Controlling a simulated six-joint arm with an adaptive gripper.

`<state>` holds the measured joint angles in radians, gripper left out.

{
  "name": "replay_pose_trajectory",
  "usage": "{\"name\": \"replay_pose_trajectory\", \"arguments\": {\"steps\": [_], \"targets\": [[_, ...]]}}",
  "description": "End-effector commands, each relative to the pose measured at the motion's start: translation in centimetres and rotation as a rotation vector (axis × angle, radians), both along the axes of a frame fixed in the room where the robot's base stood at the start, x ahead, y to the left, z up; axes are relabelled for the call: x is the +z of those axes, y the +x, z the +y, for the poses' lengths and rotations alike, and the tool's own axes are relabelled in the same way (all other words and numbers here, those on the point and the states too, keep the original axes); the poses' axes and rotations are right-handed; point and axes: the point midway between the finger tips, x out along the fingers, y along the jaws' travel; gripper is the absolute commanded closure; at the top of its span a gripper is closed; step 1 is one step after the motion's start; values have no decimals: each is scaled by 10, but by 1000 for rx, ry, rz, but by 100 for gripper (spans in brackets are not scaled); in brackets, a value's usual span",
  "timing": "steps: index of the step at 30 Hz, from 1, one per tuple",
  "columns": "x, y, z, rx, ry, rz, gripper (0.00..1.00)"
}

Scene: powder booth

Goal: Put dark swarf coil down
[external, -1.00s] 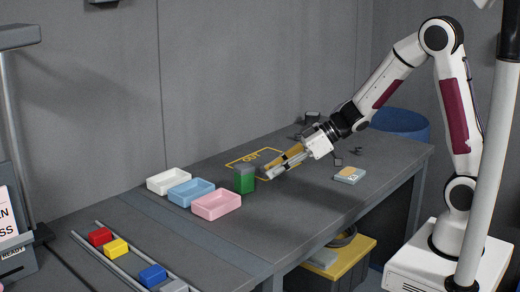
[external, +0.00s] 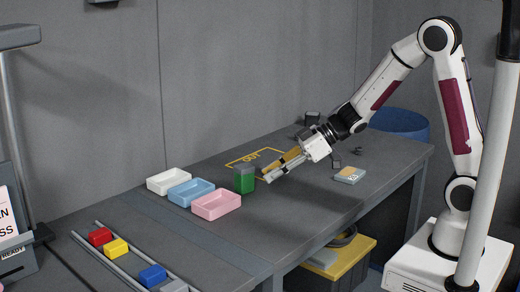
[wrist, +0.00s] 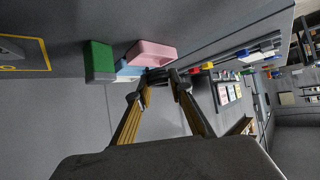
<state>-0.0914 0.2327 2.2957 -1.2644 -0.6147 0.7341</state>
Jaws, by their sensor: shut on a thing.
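My gripper (external: 267,178) reaches left over the bench, with its fingers pointing down and left, close to the right side of a green block with a grey top (external: 244,180). In the wrist view my gripper (wrist: 158,88) is shut on a small dark coil (wrist: 158,75), which shows between the fingertips. The coil is too small and dark to make out in the external view. A yellow outlined area marked OUT (external: 250,156) lies behind the fingers, partly hidden by them.
White (external: 168,181), blue (external: 191,192) and pink (external: 216,206) trays stand left of the green block. A grey box with a pale top (external: 349,175) and several small dark pieces (external: 335,163) lie to the right.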

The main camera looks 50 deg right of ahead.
Motion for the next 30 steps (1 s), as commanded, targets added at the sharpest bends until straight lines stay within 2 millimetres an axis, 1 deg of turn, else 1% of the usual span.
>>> {"name": "replay_pose_trajectory", "arguments": {"steps": [5, 8, 20, 26, 30], "targets": [[-9, -12, 32, 65, -2, 15, 90], [-12, -17, 55, 114, -5, 15, 90], [-17, -45, 157, 344, -20, -6, 90], [-18, -64, 210, 461, -21, -16, 90], [-18, -81, 248, 543, -20, -22, 90]]}}
